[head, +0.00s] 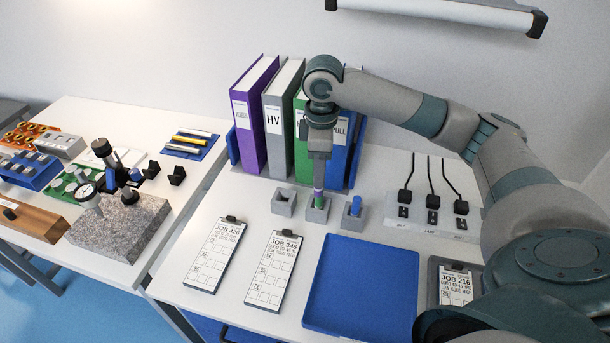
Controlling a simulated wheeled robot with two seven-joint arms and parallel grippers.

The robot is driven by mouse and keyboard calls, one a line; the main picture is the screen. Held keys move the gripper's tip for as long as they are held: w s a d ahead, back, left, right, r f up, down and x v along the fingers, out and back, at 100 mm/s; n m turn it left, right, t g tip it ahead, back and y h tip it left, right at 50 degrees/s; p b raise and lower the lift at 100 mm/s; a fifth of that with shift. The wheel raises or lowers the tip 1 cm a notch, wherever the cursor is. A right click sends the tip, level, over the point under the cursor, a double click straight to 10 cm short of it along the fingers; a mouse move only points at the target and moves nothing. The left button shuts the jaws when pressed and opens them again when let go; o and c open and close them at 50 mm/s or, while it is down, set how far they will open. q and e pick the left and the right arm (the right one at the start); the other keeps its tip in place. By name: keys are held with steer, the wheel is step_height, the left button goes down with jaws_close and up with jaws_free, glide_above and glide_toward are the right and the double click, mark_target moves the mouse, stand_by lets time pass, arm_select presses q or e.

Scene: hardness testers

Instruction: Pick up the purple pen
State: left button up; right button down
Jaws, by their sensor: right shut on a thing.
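The purple pen (319,194) shows as a short purple and green piece under my right gripper. My right gripper (319,183) points straight down and is shut on the pen's upper part, which it hides. The pen's lower end is at the middle grey holder (317,212); I cannot tell how deep it sits in it. The left grey holder (284,203) looks empty. The right grey holder (352,219) has a blue item (356,204) standing in it. My left gripper is not in view.
Binders (284,110) stand just behind the holders. A switch panel (431,216) with black plugs is to the right. A blue tray (361,285) and job clipboards (274,268) lie in front.

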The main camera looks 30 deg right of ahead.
steer(key=shift+s+d+r, duration=0.2)
steer(key=shift+s+r, duration=0.05)
steer(key=shift+s, duration=0.2)
stand_by(0.3)
steer(key=shift+p, duration=0.75)
steer(key=s+a+m, duration=0.3)
steer(key=a+m, duration=0.2)
steer(key=a, duration=0.2)
steer(key=s+a+r+m+b, duration=0.1)
steer(key=s+a+m, duration=0.2)
steer(key=a+m, duration=0.2)
steer(key=shift+s+a+r+m, duration=0.15)
steer(key=shift+s+a+m, duration=0.2)
steer(key=shift+a, duration=1.25)
